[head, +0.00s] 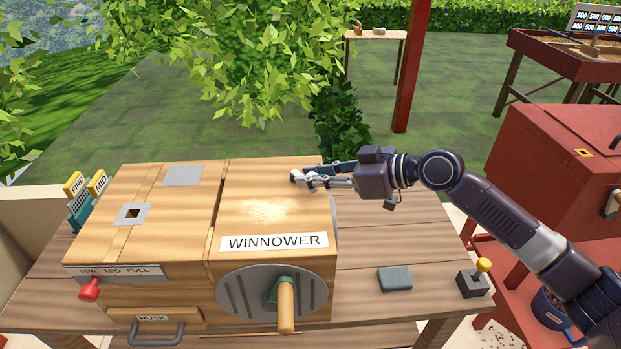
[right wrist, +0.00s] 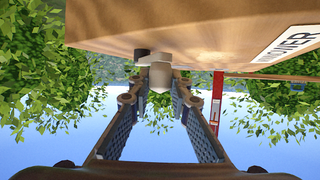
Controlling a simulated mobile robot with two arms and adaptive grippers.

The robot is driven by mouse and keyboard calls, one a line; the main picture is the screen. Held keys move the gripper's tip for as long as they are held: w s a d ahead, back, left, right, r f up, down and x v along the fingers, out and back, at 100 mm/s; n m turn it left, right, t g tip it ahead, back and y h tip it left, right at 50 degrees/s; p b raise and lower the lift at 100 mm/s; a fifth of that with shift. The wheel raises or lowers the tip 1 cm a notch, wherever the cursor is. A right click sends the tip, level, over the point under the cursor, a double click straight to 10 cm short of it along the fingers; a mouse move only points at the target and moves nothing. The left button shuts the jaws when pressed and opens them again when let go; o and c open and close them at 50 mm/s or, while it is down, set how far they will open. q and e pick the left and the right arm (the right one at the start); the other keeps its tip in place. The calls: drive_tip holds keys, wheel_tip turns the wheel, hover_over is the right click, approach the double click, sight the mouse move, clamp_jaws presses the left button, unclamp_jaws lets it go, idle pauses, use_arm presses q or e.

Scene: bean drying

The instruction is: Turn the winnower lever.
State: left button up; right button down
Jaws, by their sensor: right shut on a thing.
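The wooden winnower (head: 190,215) stands on the table. A red lever (head: 89,289) sits at its front left under a LOW MID FULL strip (head: 114,271). A crank with a wooden handle (head: 286,306) is on its round front plate (head: 245,300). My right gripper (head: 305,179) is over the back right part of the winnower's top, far from the red lever. In the right wrist view my right gripper (right wrist: 159,92) has its fingertips around a small pale part (right wrist: 159,76) beside the wooden body; what it belongs to is unclear. My left gripper is out of view.
A grey block (head: 395,279) and a small box with a yellow-knobbed stick (head: 473,283) are on the wooden table (head: 375,240) at right. A red cabinet (head: 560,165) stands to the right of the table.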

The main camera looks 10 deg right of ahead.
drive_tip(key=shift+w+d, duration=0.1)
drive_tip(key=c, duration=1.8)
unclamp_jaws()
drive_tip(key=shift+o, duration=0.2)
drive_tip(key=v, duration=1.2)
drive_tip(key=shift+d, duration=0.1)
